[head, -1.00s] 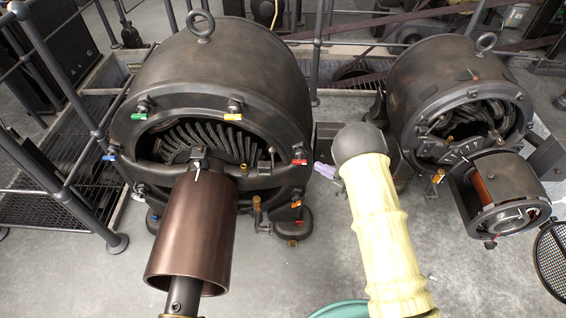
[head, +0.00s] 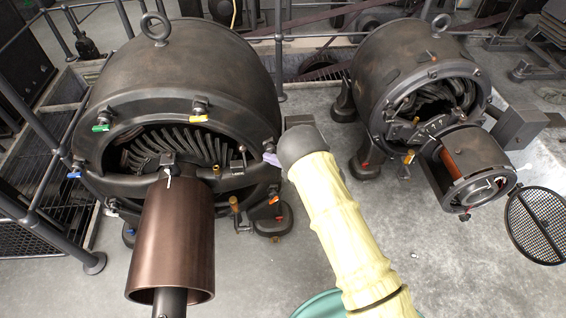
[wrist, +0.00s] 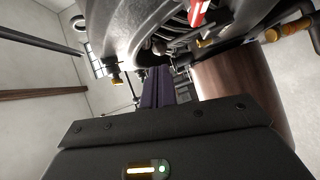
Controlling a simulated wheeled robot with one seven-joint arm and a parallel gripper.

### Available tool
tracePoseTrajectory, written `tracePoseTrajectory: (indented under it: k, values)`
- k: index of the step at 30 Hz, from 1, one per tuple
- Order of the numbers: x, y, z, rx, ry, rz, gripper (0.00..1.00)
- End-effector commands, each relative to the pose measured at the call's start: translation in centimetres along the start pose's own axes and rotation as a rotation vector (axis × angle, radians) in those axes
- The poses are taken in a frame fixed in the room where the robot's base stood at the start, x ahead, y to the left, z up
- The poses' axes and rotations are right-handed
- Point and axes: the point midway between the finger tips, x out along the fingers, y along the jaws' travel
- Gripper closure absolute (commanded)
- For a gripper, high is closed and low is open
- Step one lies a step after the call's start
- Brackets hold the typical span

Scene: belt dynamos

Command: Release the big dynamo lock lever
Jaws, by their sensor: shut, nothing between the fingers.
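The big dynamo (head: 185,70) stands at the left, with coloured tags around its front ring. A thin dark lever (head: 243,154) stands on its front, right of centre. A brass-handled fitting (head: 235,204) sits lower down; I cannot tell which is the lock lever. My gripper (head: 271,159) has purple fingers, shut and empty, at the dynamo's right front edge. In the wrist view the fingers (wrist: 157,86) point toward the dynamo's underside, with a red tag (wrist: 199,12) above and right of them. Contact cannot be told.
A copper-brown cylinder (head: 175,240) juts from the big dynamo's front. A smaller dynamo (head: 405,70) stands at the right, with a round mesh disc (head: 538,226) near it. Railings (head: 45,235) run along the left. Open floor lies between the dynamos.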

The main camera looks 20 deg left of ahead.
Motion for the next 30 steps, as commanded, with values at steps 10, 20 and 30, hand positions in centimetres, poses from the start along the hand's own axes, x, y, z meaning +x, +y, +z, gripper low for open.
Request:
tracePoseTrajectory:
  k: [10,20,30]
  values:
    - [5.8,-0.1,0.0,-0.001,0.002,0.0,1.0]
    - [6.8,0.0,0.0,0.0,0.0,0.0,1.0]
    - [7.2,0.6,0.6,0.053,0.0,-0.035,1.0]
